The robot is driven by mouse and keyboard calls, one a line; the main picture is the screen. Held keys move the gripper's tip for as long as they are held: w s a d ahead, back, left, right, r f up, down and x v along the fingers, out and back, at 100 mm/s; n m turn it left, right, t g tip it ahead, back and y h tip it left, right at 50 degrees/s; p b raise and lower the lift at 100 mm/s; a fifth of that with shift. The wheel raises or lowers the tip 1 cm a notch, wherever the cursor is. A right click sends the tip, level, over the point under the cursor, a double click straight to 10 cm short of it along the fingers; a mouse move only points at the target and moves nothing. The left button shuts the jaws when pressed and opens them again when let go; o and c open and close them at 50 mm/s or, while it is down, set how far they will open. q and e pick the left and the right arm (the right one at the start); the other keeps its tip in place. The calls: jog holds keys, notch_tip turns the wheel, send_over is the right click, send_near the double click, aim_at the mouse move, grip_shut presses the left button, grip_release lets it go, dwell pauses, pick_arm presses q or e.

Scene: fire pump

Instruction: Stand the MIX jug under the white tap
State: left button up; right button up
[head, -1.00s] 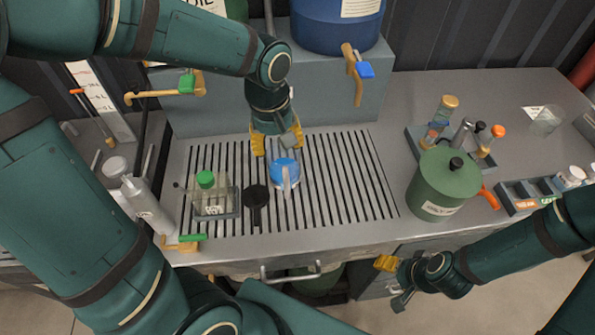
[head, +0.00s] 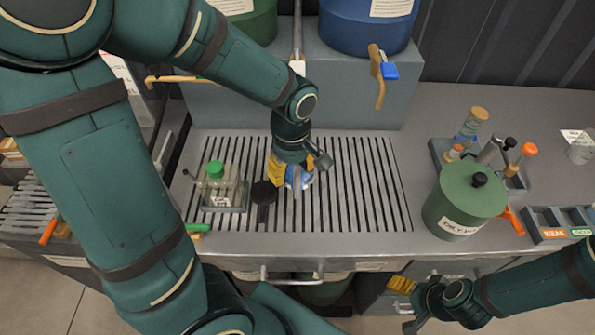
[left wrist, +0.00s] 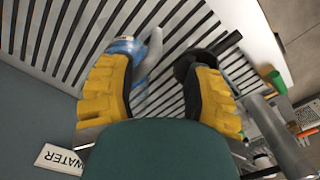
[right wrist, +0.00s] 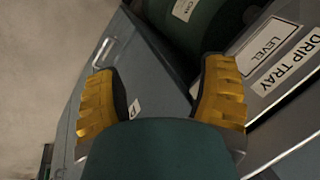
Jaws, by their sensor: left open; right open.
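A small jug with a blue top and a pale handle (head: 297,178) stands on the slatted drip grate (head: 350,205); no MIX lettering is readable on it. In the left wrist view the blue rim (left wrist: 124,46) shows just beyond one finger, with the handle between the fingers. My left gripper (head: 289,176) is open, low over the jug and partly hiding it. A small white piece on the central pipe (head: 297,66) may belong to the white tap; my left arm hides what is below. My right gripper (head: 405,304) is open and empty in front of the bench edge.
A green-capped bottle (head: 219,184) in a holder and a dark round-ended tool (head: 263,195) are left of the jug. A green lidded pot (head: 462,200) stands right of the grate. The blue drum's tap (head: 378,75) overhangs the back. The grate's right part is clear.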

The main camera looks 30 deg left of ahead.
aim_at(297, 178)
pick_arm(q)
jog(key=f, duration=0.2)
jog(key=d+f+b, duration=0.1)
jog(key=f, duration=0.1)
jog(key=shift+w, duration=0.1)
jog(key=shift+f+b, duration=0.3)
jog(key=shift+f, duration=0.35)
grip_shut()
